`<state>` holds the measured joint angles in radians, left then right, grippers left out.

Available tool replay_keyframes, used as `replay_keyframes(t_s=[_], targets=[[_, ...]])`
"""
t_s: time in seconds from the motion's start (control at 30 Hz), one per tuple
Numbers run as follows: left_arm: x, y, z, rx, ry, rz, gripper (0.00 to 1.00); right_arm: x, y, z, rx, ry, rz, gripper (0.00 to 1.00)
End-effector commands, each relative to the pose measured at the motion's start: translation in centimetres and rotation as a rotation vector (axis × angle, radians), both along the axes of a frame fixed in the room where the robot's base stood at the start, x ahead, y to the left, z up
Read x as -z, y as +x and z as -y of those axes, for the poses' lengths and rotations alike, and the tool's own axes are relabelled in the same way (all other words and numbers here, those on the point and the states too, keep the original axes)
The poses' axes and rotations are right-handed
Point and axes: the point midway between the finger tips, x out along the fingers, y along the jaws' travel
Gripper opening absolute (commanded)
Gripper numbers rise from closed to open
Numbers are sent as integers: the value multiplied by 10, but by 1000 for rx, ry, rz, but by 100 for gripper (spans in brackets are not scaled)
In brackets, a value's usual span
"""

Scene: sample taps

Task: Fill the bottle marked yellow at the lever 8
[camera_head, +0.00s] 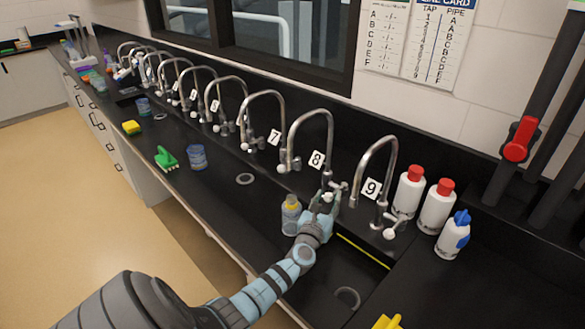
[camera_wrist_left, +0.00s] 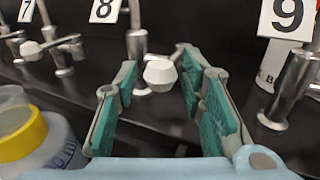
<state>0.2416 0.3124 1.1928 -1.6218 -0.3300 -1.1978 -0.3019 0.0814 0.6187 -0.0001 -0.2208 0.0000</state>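The bottle with the yellow ring (camera_head: 291,217) stands upright and appears to be below the spout of tap 8 (camera_head: 308,112), left of my left gripper. Its yellow ring (camera_wrist_left: 22,138) shows at the left edge in the wrist view. The label 8 (camera_head: 317,160) is by that tap's base. My left gripper (camera_head: 328,198) is at the lever beside it. In the wrist view its teal-padded fingers (camera_wrist_left: 158,98) are apart, with the white lever knob (camera_wrist_left: 160,74) between their tips. I cannot tell whether they touch it. My right gripper is not in view.
Tap 9 (camera_head: 381,145) and red-capped white bottles (camera_head: 436,208) stand to the right, with a blue-topped bottle (camera_head: 453,236). A green brush (camera_head: 165,158), a blue container (camera_head: 197,156) and a yellow sponge (camera_head: 131,128) lie to the left. More taps line the back.

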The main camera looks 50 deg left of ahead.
Motion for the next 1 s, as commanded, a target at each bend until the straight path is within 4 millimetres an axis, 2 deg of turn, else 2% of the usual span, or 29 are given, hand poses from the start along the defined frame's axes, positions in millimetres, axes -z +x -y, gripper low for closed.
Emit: replay_keyframes(t_s=[0.13,0.4,0.9,1.0], targets=[[0,5,-2,1,-1,0,37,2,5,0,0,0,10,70],[-1,6,0,2,-2,1,37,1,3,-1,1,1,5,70],[-1,19,41,2,-4,2,37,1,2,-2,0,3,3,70],[-1,19,40,2,-2,1,37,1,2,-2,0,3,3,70]])
